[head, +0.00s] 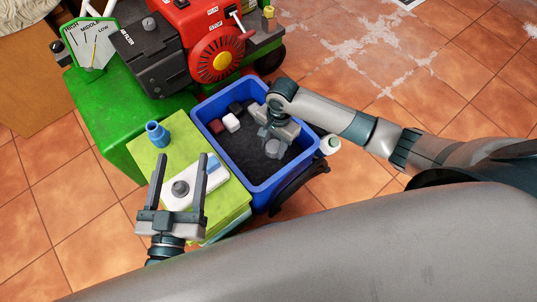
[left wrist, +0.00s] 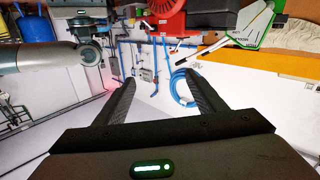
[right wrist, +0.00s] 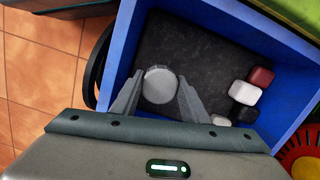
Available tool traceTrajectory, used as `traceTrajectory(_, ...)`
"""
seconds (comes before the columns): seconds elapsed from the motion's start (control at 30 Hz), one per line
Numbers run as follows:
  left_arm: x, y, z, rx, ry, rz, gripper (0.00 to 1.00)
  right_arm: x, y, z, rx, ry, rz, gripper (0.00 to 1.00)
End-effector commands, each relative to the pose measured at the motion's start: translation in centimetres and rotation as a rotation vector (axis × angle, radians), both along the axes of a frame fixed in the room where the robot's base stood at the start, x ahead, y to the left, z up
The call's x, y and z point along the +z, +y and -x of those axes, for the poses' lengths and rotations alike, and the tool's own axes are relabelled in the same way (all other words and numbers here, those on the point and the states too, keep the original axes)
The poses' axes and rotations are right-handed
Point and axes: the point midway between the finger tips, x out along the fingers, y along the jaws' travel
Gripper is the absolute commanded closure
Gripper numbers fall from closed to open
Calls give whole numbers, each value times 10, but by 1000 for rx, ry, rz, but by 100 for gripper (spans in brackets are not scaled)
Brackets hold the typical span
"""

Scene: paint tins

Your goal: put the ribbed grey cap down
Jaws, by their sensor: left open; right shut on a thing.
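The ribbed grey cap (right wrist: 159,85) is round and sits between the fingers of my right gripper (right wrist: 158,92), which is shut on it. In the head view the cap (head: 275,148) shows under my right gripper (head: 276,136), over the inside of the blue bin (head: 203,119). The dark bin floor shows around the cap in the right wrist view; I cannot tell whether the cap touches it. My left gripper (head: 186,165) is open, its two fingers wide apart above the yellow-green box top. It is also open in the left wrist view (left wrist: 163,85), with nothing between its fingers.
Red, white and black blocks (right wrist: 261,76) lie along one side of the bin. A blue bottle-like piece (head: 157,134) and a white tray (head: 205,196) with a dark grey round piece stand on the yellow-green box (head: 151,160). A red engine (head: 200,30) stands behind.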

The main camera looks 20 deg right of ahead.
Motion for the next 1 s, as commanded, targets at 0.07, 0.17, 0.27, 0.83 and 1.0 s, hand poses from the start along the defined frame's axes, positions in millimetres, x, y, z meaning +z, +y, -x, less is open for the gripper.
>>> traceTrajectory(0.07, 6, -2, 1, 0, -40, 13, 36, -8, 0, 0, 0, 1, 1, 86)
traceTrajectory(0.17, 18, -4, 4, 1, -111, 37, 36, -19, 0, 0, 0, 0, 1, 86)
traceTrajectory(0.27, 34, -5, 8, 3, -193, 66, 36, -32, 0, 0, 0, 0, 1, 86)
traceTrajectory(0.83, 74, -6, 27, 8, -399, 141, 36, -57, 0, 0, 0, -1, -1, 86)
traceTrajectory(1.0, 74, -6, 27, 9, -402, 143, 36, -58, 0, 0, 0, 0, 0, 86)
